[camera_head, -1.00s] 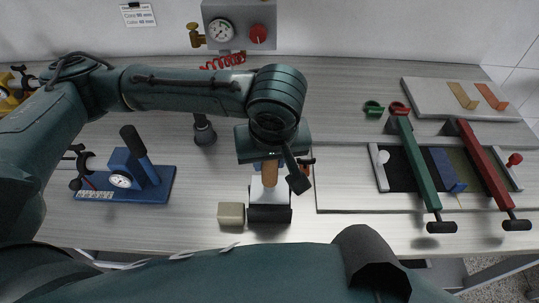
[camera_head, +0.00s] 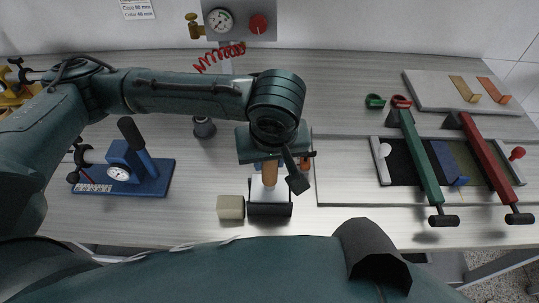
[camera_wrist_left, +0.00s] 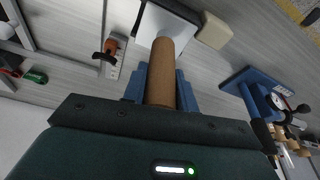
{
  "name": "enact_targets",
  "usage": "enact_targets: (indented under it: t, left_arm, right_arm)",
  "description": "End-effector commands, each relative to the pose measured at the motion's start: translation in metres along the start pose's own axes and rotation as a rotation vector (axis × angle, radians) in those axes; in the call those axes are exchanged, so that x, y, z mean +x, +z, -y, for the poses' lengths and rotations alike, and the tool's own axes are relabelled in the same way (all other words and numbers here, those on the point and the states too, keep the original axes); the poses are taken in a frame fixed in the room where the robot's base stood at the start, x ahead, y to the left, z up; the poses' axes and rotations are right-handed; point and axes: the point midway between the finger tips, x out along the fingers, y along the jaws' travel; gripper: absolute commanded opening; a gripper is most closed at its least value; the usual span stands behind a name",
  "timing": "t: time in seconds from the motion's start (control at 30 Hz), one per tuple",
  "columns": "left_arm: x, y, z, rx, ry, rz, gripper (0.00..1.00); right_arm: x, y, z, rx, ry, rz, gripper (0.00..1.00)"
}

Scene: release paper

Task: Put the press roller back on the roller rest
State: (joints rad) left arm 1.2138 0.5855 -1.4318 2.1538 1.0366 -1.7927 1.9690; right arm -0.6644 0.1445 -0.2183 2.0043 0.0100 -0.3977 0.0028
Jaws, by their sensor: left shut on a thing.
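My left gripper (camera_head: 268,164) points down and is shut on the tan handle of the press roller (camera_head: 269,173). In the left wrist view, the brown handle (camera_wrist_left: 160,72) lies between the blue fingers and runs to a pale part at its far end. In the camera_head view, a white part shows below the handle, at the dark roller rest (camera_head: 270,210) near the table's front. The arm hides part of this, so I cannot tell whether the roller touches the rest. My right gripper is not in view.
A beige block (camera_head: 231,207) stands just left of the rest. A blue press with a gauge (camera_head: 125,172) is at the left. A board with green (camera_head: 421,167) and red (camera_head: 487,165) long levers fills the right. A dark cup-like piece (camera_head: 204,127) stands behind.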

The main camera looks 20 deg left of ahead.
Motion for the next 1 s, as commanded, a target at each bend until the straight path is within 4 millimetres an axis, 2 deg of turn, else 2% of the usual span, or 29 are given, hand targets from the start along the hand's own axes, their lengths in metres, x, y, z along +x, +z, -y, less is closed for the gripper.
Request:
enact_targets:
  t: [0.3, 0.33, 0.63, 0.93, 1.0]
  left_arm:
    - [0.0076, 0.0021, -0.0003, 0.000, 0.001, 0.000, 0.00]
    - [0.0075, 0.0020, -0.0003, 0.000, 0.001, -0.001, 0.29]
    - [0.0071, 0.0020, -0.0002, 0.000, 0.001, 0.000, 0.54]
    - [0.0077, 0.0025, 0.0000, 0.001, 0.000, 0.001, 0.54]
    - [-0.0002, 0.0022, -0.0009, 0.001, 0.003, 0.000, 0.54]
  right_arm:
    - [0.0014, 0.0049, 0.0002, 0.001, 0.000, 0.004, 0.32]
    - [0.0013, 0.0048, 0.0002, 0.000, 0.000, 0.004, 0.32]
    - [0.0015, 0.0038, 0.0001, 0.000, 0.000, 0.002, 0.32]
    - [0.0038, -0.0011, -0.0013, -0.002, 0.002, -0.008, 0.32]
    - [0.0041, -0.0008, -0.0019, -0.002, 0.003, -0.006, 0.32]
